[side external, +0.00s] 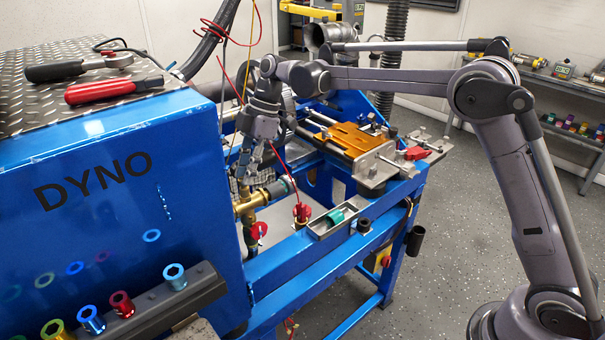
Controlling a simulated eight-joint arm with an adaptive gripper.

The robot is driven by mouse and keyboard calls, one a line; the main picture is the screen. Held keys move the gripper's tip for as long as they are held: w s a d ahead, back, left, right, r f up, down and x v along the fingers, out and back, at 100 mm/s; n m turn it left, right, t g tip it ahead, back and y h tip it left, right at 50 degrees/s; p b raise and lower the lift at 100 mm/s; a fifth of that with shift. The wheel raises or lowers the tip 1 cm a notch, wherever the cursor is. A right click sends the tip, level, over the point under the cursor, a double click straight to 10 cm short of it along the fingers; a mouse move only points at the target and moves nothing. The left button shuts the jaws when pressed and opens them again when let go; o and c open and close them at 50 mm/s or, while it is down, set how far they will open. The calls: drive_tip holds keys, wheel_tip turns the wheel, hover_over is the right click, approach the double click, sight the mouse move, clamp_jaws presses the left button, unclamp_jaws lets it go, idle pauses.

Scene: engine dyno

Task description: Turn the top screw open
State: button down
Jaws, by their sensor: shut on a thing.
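A brass fitting (246,206) stands beside the right end of the blue DYNO housing, with a dark pipe joined to its right side. Its top screw (243,187) is the small upright part on top and is largely hidden by the fingers. My gripper (243,174) points down from above, with its fingers closed around the top of the fitting. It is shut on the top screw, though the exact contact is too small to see.
Red valve handles (302,212) sit just below and to the right. Cables hang close by my gripper. An orange fixture (352,140) stands right on the blue frame.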

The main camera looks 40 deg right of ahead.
drive_tip(key=n, duration=0.2)
drive_tip(key=n+g, duration=0.2)
drive_tip(key=n, duration=0.1)
drive_tip(key=shift+w+a+n, duration=0.1)
drive_tip(key=shift+w+n, duration=0.2)
drive_tip(key=shift+w+a+n+g+h, duration=0.1)
drive_tip(key=shift+n+g+h, duration=0.3)
drive_tip(key=shift+n, duration=0.65)
drive_tip(key=shift+n+g+h, duration=0.3)
drive_tip(key=shift+n+g, duration=0.1)
drive_tip(key=shift+n, duration=0.65)
drive_tip(key=c, duration=1.2)
unclamp_jaws()
drive_tip(key=shift+o, duration=0.2)
